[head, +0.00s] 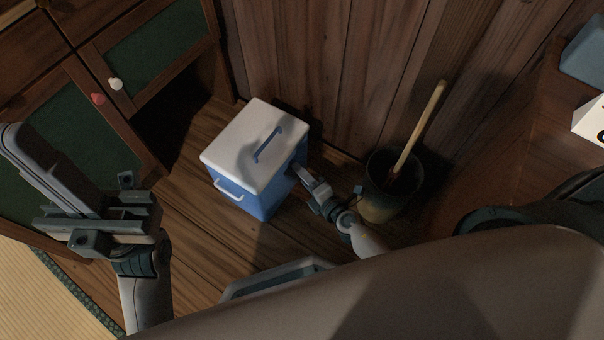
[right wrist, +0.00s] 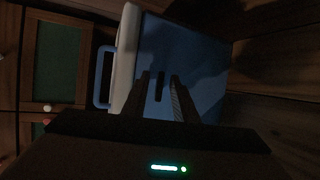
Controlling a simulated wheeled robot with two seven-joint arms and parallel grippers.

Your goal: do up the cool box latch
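The cool box (head: 250,150) is blue with a white lid, standing on the wooden floor. The lid is down, with a blue handle (head: 268,144) on top; a white handle (head: 228,190) is on its front side. In the right wrist view, the blue wall (right wrist: 205,65) and white lid edge (right wrist: 124,50) lie ahead. A small dark upright part (right wrist: 158,87), perhaps the latch, shows between the fingers. My right gripper (head: 303,174) is at the box's right side, its fingers (right wrist: 160,92) apart; contact is unclear. My left gripper (head: 95,215) is away to the left; its finger gap is unclear.
A dark bucket (head: 378,200) with a wooden-handled tool (head: 425,120) stands close right of my right gripper. A wooden wall (head: 340,65) is behind the box. A green-panelled cabinet (head: 150,45) is at the left. Floor (head: 195,230) is open in front of the box.

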